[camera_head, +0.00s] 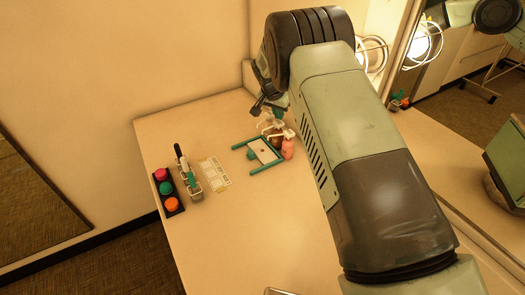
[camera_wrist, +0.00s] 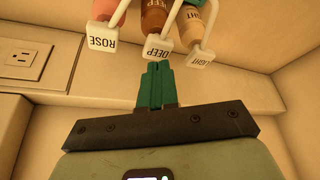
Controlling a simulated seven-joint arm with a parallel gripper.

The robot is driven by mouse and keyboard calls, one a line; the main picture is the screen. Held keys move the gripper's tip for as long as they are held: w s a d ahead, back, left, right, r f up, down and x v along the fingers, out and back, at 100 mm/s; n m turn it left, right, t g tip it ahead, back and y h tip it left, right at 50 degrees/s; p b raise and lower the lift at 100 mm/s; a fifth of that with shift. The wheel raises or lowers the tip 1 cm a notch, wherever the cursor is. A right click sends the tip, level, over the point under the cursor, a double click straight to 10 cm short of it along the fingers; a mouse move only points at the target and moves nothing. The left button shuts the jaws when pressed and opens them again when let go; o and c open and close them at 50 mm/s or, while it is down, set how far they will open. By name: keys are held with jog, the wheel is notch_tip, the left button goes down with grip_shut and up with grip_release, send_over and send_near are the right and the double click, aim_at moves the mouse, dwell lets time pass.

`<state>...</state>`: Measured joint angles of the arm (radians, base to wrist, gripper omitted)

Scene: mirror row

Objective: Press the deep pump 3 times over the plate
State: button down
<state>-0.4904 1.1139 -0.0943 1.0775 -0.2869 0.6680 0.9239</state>
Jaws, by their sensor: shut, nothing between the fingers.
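Three pump bottles hang into the top of the wrist view, each with a white labelled pump head. The deep pump (camera_wrist: 158,45) is in the middle, on a brown bottle (camera_wrist: 154,15). My gripper (camera_wrist: 157,66) is shut and empty, its teal fingertips close to the DEEP label; I cannot tell if they touch. In the head view my gripper (camera_head: 268,112) is at the bottles, partly hidden by my arm. The pale plate (camera_head: 265,148) lies between teal rails, left of the bottles, with a small dark spot on it.
The rose pump (camera_wrist: 103,37) on a pink bottle and the light pump (camera_wrist: 201,55) on a pale bottle flank the deep one closely. A button box (camera_head: 166,189), a lever device (camera_head: 187,175) and a card (camera_head: 215,173) stand left. A mirror is at right. The front tabletop is clear.

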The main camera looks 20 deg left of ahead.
jog(key=shift+f, duration=0.1)
dwell(0.5)
jog(key=shift+f, duration=1.2)
jog(key=shift+r, duration=1.3)
jog(key=shift+f, duration=0.1)
jog(key=shift+f, duration=1.15)
jog(key=shift+r, duration=1.25)
